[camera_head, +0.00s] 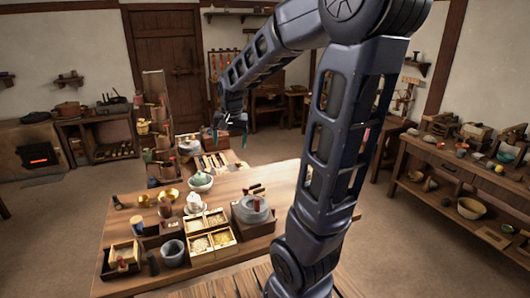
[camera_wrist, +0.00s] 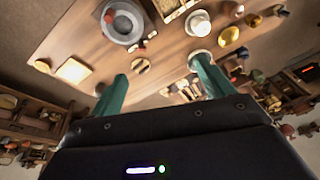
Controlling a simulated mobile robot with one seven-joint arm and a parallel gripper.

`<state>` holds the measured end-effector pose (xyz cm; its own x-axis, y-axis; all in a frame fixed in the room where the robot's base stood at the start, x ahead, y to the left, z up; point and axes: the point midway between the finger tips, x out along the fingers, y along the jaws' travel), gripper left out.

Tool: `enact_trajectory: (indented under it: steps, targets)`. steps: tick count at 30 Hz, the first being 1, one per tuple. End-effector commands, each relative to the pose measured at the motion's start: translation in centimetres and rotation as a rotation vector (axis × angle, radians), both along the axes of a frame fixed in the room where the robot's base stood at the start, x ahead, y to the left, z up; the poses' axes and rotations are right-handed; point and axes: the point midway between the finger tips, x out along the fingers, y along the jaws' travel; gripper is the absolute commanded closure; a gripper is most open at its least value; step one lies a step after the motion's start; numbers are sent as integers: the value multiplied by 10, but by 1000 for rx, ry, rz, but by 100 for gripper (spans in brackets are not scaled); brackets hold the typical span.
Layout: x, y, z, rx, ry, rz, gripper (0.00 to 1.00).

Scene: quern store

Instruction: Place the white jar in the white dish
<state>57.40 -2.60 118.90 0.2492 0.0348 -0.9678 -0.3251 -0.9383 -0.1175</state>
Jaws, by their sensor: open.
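A white jar (camera_head: 195,203) stands on the wooden table just behind the divided wooden trays; it also shows in the wrist view (camera_wrist: 198,22). A round, pale dish (camera_head: 200,184) stands just behind it, with something pale greenish at its top that I cannot make out. In the wrist view the dish's rim (camera_wrist: 200,53) shows at the tip of the right finger, which hides part of it. My gripper (camera_head: 229,127) is open and empty, raised above and beyond the far side of the table. Its two teal fingers stand wide apart in the wrist view (camera_wrist: 160,70).
A stone quern (camera_head: 253,209) stands right of the wooden trays (camera_head: 208,233). Brass bowls (camera_head: 168,195) are left of the jar. A grey mortar (camera_head: 173,253) and a wooden box (camera_head: 124,256) stand at the front left. The table's right part is mostly clear.

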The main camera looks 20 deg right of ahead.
Motion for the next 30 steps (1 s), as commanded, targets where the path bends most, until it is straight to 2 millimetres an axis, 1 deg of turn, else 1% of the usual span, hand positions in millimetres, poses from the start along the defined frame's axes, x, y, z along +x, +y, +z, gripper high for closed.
enact_trajectory:
  steps: [1,3,9,15,18,21,24,30]
  targets:
    - [-15,-7,8,-2,-15,17,20]
    - [-33,-14,16,-10,-30,50,20]
    - [-86,-32,32,-41,-74,138,20]
    - [-139,-45,39,-84,-115,223,20]
    - [-161,-49,39,-107,-132,261,20]
    - [-178,-52,37,-126,-143,292,20]
    - [-189,-53,36,-139,-150,311,20]
    - [-195,-54,35,-148,-153,324,20]
